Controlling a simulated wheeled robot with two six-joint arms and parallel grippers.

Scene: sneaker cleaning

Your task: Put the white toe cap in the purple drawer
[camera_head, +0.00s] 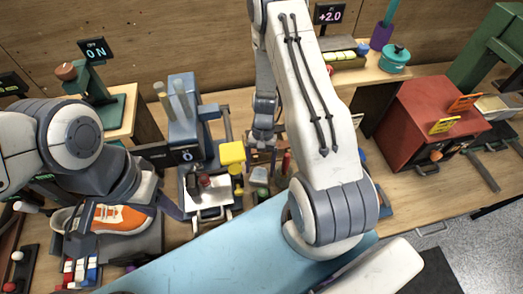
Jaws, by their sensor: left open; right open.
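An orange and white sneaker (122,219) lies at the left on a dark block. My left gripper (126,222) is over it, open, with dark fingers on either side of the shoe; I cannot tell whether they touch it. My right gripper (262,148) is open, pointing down behind the small workstation in the middle, with nothing visible in it. I cannot make out a separate white toe cap; the sneaker's left end looks whitish.
A blue machine (184,125) and a yellow block (232,153) stand mid-bench. A red box (412,120), teal pot (394,59) and purple cup (381,37) are at the right. My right arm hides the centre.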

